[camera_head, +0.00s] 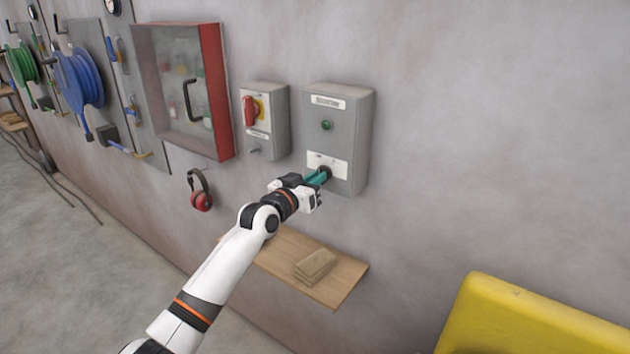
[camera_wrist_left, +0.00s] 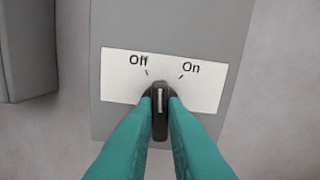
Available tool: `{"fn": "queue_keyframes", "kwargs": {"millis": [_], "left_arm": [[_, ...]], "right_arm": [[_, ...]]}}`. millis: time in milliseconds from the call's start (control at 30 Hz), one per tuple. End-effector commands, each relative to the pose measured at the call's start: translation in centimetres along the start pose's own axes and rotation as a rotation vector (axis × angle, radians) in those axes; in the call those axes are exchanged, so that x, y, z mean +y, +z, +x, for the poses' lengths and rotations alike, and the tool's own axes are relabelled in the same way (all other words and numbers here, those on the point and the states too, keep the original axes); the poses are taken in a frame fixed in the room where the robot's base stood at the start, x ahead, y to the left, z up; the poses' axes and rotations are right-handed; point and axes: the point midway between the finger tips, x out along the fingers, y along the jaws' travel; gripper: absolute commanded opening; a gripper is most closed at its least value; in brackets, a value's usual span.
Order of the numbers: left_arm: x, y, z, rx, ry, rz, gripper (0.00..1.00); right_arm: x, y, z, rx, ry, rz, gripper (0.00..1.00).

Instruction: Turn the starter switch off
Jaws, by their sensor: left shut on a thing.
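The starter box (camera_head: 353,130) is a grey box on the wall with a label at its top and a green lamp (camera_head: 327,125). The white line on the knob points nearly straight up, between the two marks, in the left wrist view. My left gripper (camera_head: 322,176) has its teal fingers shut on the knob, one on each side. The fingers hide most of the knob in the head view. My right gripper is out of view.
A grey box with a red and yellow rotary switch (camera_head: 252,111) hangs just left of the starter box. A red-framed cabinet (camera_head: 215,90) and red ear defenders (camera_head: 201,196) are further left. A wooden shelf (camera_head: 345,275) is below, and a yellow object (camera_head: 510,310) stands at lower right.

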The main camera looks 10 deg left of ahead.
Motion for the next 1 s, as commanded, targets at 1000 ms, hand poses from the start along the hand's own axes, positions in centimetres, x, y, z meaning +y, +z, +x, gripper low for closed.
{"fn": "queue_keyframes", "kwargs": {"millis": [1000], "left_arm": [[0.17,-0.11,0.0,0.002,0.001,-0.414,0.0]], "right_arm": [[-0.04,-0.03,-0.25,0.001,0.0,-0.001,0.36]]}}
